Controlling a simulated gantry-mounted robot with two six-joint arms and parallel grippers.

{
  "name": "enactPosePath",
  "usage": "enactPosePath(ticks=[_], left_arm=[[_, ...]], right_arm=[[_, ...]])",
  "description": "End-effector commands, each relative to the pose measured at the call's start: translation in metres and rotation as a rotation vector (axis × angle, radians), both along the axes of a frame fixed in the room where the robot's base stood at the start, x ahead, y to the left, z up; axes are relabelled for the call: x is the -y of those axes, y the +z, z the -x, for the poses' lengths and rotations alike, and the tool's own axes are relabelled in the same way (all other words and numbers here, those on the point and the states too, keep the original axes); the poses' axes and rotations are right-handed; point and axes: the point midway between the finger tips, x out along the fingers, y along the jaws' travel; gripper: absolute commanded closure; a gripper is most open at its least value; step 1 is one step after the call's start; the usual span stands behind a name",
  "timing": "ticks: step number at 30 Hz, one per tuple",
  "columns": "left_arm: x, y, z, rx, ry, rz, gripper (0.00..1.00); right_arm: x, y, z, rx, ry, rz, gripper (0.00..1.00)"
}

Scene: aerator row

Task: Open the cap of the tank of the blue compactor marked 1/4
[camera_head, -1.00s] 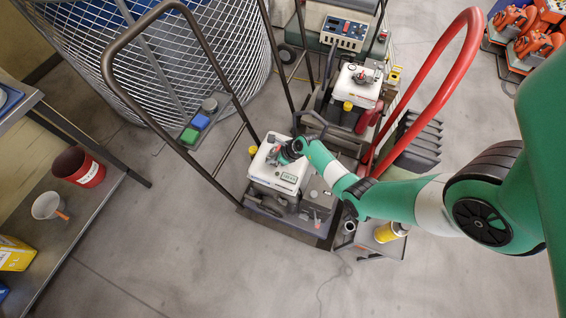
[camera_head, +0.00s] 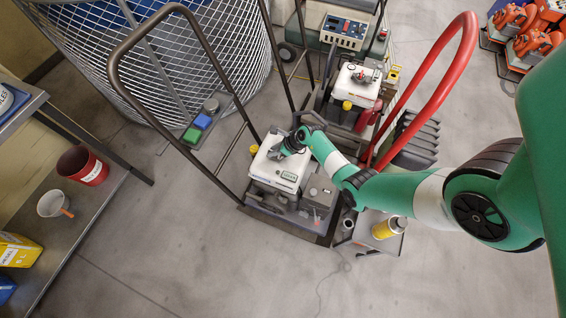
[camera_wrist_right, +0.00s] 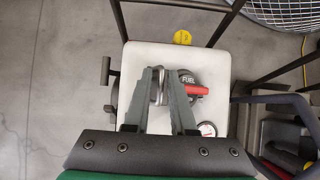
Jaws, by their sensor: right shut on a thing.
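The white tank (camera_head: 262,172) of the near compactor sits inside a dark tubular handle frame, left of centre in the head view. Its front label (camera_head: 289,176) is too small to read. The tank top (camera_wrist_right: 150,58) fills the middle of the right wrist view. My right gripper (camera_head: 277,153) is over the tank top. In the wrist view its fingers (camera_wrist_right: 163,80) are close together around a silvery cap (camera_wrist_right: 158,86), mostly hidden between them. A black round part marked FUEL (camera_wrist_right: 187,77) with a red lever (camera_wrist_right: 196,90) is just right of the fingers. My left gripper does not show.
A second machine with a white tank (camera_head: 356,84) stands behind, beside a large red loop handle (camera_head: 462,60). A wire-mesh bin (camera_head: 200,60) is at the back left. A shelf (camera_head: 95,215) is at the left.

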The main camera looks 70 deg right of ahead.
Motion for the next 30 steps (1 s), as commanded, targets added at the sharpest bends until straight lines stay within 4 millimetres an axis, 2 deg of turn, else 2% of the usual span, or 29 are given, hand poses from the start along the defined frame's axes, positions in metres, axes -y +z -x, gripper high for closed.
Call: enactPosePath(ticks=[1, 8, 15, 24, 30], left_arm=[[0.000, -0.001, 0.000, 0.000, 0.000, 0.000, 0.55], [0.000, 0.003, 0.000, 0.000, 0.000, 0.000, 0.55], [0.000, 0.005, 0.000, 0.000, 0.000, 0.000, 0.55], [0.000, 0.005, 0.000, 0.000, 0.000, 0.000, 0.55], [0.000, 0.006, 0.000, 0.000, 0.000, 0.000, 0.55]], right_arm=[[0.006, 0.001, 0.001, 0.000, -0.007, 0.014, 1.00], [0.014, 0.007, 0.001, 0.001, -0.009, 0.016, 0.99], [0.023, 0.012, 0.003, 0.000, -0.010, 0.014, 0.85], [0.028, 0.014, 0.003, 0.000, -0.008, 0.015, 0.81], [0.038, 0.018, 0.005, -0.001, -0.010, 0.014, 0.66]])
